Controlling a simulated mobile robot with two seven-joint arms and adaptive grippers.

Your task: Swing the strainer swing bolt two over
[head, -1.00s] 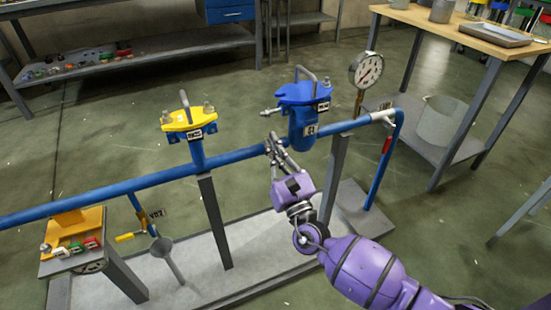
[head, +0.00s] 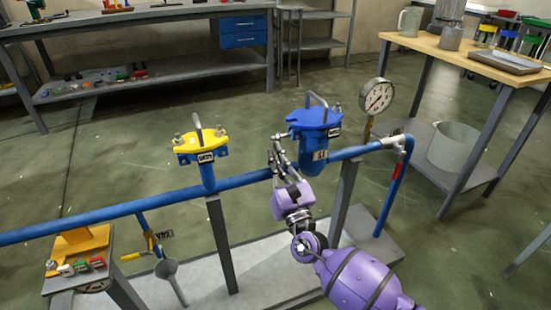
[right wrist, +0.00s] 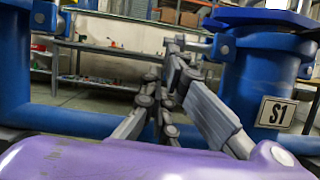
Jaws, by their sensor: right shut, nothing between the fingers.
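The strainer (head: 314,130) is a blue vessel on the blue pipe, with a lid, a grey handle on top and a tag reading S1. It also fills the right side of the right wrist view (right wrist: 262,75). A grey swing bolt (head: 281,136) sticks out sideways from the left of its lid; it lies across the upper middle of the right wrist view (right wrist: 191,46). I cannot read which number this bolt has. My right gripper (head: 276,151) is shut and empty, just below and close to that bolt; I cannot tell whether it touches. My left gripper is out of view.
The blue pipe (head: 110,212) runs left to a yellow-lidded fitting (head: 202,147) on a grey post. A pressure gauge (head: 377,97) stands just right of the strainer. A wooden-topped table (head: 465,52) is at the right. The floor behind the pipe is clear.

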